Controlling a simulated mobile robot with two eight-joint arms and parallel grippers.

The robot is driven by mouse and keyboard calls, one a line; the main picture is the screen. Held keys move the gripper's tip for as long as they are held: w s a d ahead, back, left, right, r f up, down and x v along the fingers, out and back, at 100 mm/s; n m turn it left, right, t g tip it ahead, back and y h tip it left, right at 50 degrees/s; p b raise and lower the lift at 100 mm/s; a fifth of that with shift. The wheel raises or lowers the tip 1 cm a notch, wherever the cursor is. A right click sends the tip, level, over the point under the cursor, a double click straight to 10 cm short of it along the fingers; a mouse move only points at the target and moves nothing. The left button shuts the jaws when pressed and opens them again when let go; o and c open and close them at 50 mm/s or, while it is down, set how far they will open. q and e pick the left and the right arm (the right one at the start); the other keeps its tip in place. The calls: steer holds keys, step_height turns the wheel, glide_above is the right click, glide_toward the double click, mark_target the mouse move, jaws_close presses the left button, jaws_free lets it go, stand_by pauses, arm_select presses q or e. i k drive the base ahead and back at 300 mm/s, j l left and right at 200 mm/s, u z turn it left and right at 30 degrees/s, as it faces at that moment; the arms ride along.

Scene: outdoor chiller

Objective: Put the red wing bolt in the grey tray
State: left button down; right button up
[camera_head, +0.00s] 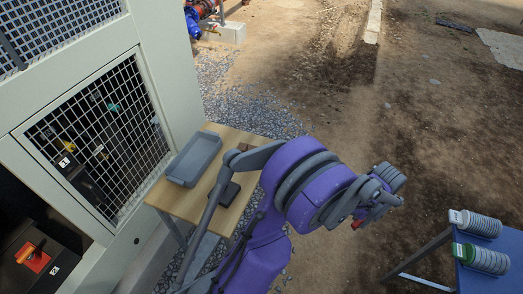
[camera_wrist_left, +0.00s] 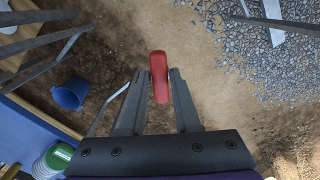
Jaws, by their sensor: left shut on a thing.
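The red wing bolt (camera_wrist_left: 158,78) is between the two fingertips of my left gripper (camera_wrist_left: 157,88) in the left wrist view, and the gripper is shut on it. In the head view my left gripper (camera_head: 368,212) is out over open ground, right of the wooden table, with a small bit of red (camera_head: 356,224) showing beneath it. The grey tray (camera_head: 194,158) lies on the wooden table to the left, apart from the gripper. Its visible inside looks empty. My right gripper is not in view.
The wooden table (camera_head: 238,207) stands beside the chiller cabinet (camera_head: 100,130) and also bears a dark object (camera_head: 224,194). A blue table (camera_head: 490,278) with ribbed rolls (camera_head: 480,224) is at the lower right. A blue bucket (camera_wrist_left: 70,94) stands on the ground.

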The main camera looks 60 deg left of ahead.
mark_target(188, 172)
steer(key=i+j+u, duration=0.2)
steer(key=i+u, duration=0.75)
steer(key=i, duration=0.15)
steer(key=i+z, duration=0.1)
steer(key=i, duration=0.45)
steer(key=i+j+z, duration=0.1)
steer(key=i, duration=0.5)
steer(key=i+u, duration=0.1)
steer(key=u, duration=0.85)
steer(key=i+l+u, duration=0.15)
steer(key=u, duration=0.3)
steer(key=l+u, duration=0.1)
steer(key=u, duration=0.4)
steer(key=i+l+u, duration=0.1)
steer(key=u, duration=0.35)
steer(key=j, duration=0.45)
steer(key=i+j, duration=0.15)
steer(key=j, duration=0.8)
steer(key=i+u, duration=0.05)
